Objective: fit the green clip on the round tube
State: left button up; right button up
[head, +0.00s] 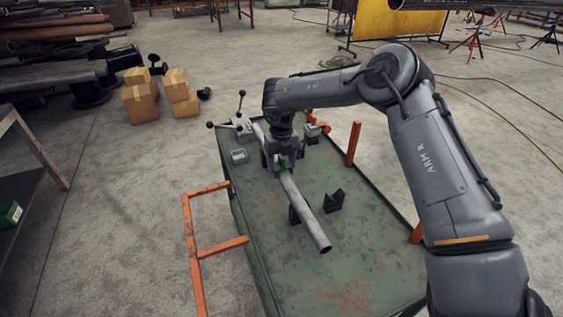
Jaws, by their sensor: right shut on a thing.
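The round grey tube (306,210) lies lengthwise over the green table, its open near end toward the front and a dark support beside it. My right gripper (283,166) points down over the far part of the tube. It is shut on the green clip (285,167), of which only a small green part shows between the fingers. The clip is at or just above the tube; I cannot tell whether it is seated on it. My left gripper is not in view.
The green table (350,270) has a bare front part. Dark supports (335,201) stand by the tube. A clamp with black knobs (240,122) and a small grey tray (238,156) are at the far left. Orange posts (353,143) and an orange rail (191,240) edge the table.

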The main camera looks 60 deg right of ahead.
jog(key=shift+f+b, duration=0.3)
jog(key=shift+f, duration=0.35)
jog(key=o, duration=1.2)
jog(key=shift+c, duration=0.2)
jog(key=shift+r, duration=0.45)
notch_tip(320, 180, up, 9)
jog(key=p, duration=0.4)
jog(key=shift+r, duration=0.45)
